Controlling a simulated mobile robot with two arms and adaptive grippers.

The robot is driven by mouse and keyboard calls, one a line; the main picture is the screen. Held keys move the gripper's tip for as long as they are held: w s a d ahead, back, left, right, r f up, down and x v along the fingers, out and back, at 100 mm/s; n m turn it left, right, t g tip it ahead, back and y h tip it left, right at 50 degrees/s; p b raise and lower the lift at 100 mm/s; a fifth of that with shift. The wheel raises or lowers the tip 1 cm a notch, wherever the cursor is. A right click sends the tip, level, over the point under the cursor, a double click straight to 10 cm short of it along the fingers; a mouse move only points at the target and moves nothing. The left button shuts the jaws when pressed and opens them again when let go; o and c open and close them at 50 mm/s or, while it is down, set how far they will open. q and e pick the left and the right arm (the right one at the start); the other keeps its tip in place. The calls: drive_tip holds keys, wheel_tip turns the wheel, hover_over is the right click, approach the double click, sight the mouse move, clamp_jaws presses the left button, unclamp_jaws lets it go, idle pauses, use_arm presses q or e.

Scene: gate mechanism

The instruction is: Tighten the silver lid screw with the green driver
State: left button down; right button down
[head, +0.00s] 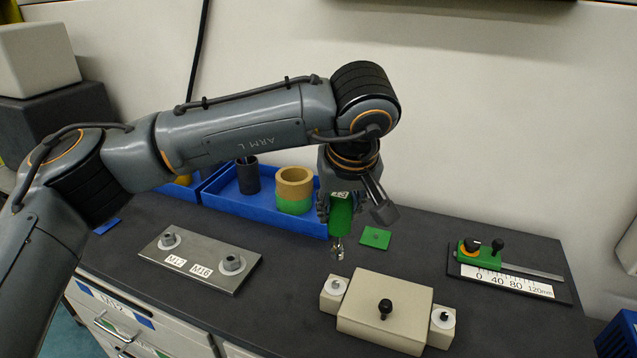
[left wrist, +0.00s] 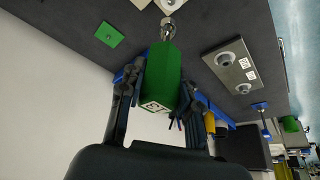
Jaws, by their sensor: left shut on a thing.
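My left gripper (head: 340,205) points down and is shut on the handle of the green driver (head: 341,222). The driver hangs roughly upright, its metal tip (head: 337,248) in the air behind and above the left end block (head: 331,299) of the beige box. The left wrist view also shows the green driver (left wrist: 162,78) between my fingers. My right gripper is out of view.
A blue tray (head: 245,209) with a green-and-tan ring (head: 294,190) and a dark cylinder (head: 247,176) stands behind left. A metal plate with bolts (head: 200,260) lies at left. A green square (head: 375,237) lies behind the box. A scale slide (head: 508,272) lies at right.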

sight(338, 243)
use_arm(q)
drive_tip(key=shift+f, duration=0.4)
wheel_tip(338, 243, down, 4)
drive_tip(key=shift+w+r+b, duration=0.1)
drive_tip(key=shift+r+b, duration=0.15)
drive_tip(key=shift+b, duration=1)
drive_tip(key=shift+f, duration=0.45)
drive_tip(key=shift+f+b, duration=0.7)
drive_tip(key=shift+b, duration=0.2)
drive_tip(key=shift+f, duration=0.15)
drive_tip(key=shift+f+b, duration=0.6)
drive_tip(key=shift+b, duration=0.55)
